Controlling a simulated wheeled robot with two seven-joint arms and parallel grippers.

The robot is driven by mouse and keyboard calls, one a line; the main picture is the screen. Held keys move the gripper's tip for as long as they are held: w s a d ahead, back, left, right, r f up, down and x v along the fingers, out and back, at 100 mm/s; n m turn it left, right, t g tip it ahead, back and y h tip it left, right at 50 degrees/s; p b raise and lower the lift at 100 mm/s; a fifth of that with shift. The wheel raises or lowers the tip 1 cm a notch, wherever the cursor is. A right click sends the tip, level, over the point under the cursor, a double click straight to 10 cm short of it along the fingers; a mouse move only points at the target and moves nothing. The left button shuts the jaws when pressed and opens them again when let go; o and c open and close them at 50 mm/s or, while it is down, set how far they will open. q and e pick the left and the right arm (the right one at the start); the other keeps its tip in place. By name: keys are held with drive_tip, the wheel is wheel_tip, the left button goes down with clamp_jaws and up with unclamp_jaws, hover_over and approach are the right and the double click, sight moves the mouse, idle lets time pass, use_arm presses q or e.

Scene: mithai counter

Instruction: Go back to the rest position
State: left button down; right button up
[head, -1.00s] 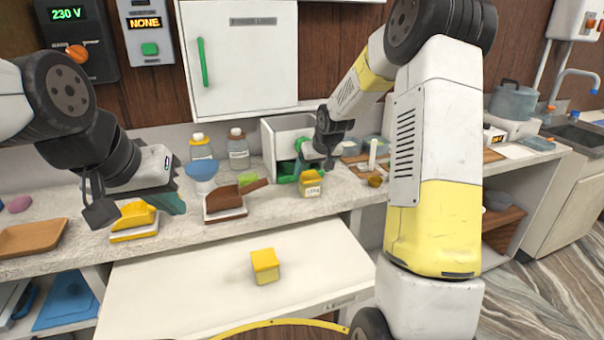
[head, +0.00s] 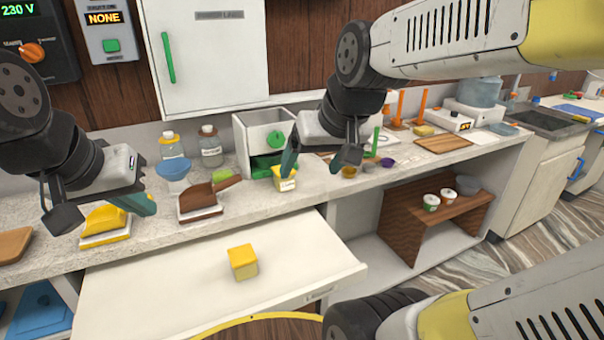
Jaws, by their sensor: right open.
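My left gripper (head: 137,204) hangs at the left, above the counter near a yellow scoop-like piece on a white base (head: 105,222). A yellow cube (head: 243,262) sits in the open white drawer (head: 170,290).
A wooden shelf (head: 425,215) with tubs stands below. A white cabinet (head: 207,60) hangs behind.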

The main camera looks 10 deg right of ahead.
drive_tip(key=s, duration=0.5)
drive_tip(key=shift+a+f, duration=0.3)
drive_tip(key=shift+f, duration=0.05)
drive_tip(key=shift+w, duration=0.1)
idle(0.6)
